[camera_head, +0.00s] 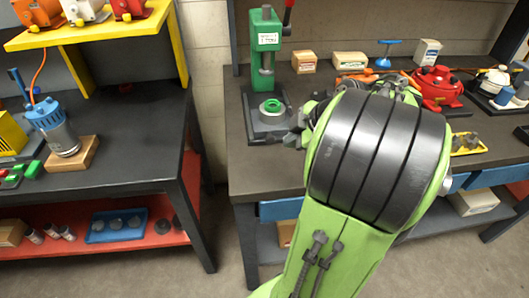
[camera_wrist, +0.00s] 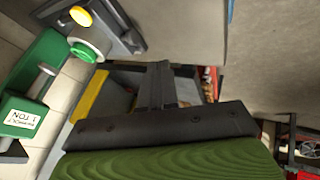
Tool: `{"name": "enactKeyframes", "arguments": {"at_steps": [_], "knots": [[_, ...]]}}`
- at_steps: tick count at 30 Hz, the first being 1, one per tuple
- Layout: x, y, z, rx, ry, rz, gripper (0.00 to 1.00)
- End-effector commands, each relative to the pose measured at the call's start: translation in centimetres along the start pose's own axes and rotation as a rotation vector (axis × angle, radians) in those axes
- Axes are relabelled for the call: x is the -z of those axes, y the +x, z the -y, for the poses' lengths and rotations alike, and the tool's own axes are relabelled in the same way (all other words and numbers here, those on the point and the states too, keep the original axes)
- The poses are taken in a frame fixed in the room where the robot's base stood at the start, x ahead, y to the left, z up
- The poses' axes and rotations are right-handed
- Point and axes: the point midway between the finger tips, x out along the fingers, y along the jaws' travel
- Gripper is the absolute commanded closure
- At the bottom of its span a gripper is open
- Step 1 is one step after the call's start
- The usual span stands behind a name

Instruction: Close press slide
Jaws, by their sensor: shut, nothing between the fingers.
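The green press (camera_head: 264,55) stands upright on the left end of the right-hand bench, with a red lever (camera_head: 288,12) at its top right. Its dark base (camera_head: 262,128) carries a round green ring (camera_head: 272,105). In the wrist view the press is turned on its side: a green body (camera_wrist: 40,75) with a "1 TON" label, a green ring (camera_wrist: 88,50) and a yellow disc (camera_wrist: 81,15) by the dark base. My gripper (camera_wrist: 157,85) is shut and empty, beside the press's base on its right. My arm partly hides the gripper in the head view. How far the slide is out is unclear.
Behind my arm lie small boxes (camera_head: 350,59), a blue stand (camera_head: 385,54) and a red motor (camera_head: 436,88). A gap separates the left table (camera_head: 130,145), with a blue motor (camera_head: 52,125), from the bench (camera_head: 246,170). Blue drawer fronts (camera_head: 281,209) line the bench's front.

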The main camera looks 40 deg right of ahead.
Motion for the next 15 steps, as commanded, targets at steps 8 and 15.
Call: {"name": "enactKeyframes", "arguments": {"at_steps": [8, 15], "knots": [[0.1, 6.0, 0.2, 0.008, -0.001, -0.003, 1.00], [0.1, 9.9, -1.4, 0.004, -0.001, 0.000, 1.00]]}}
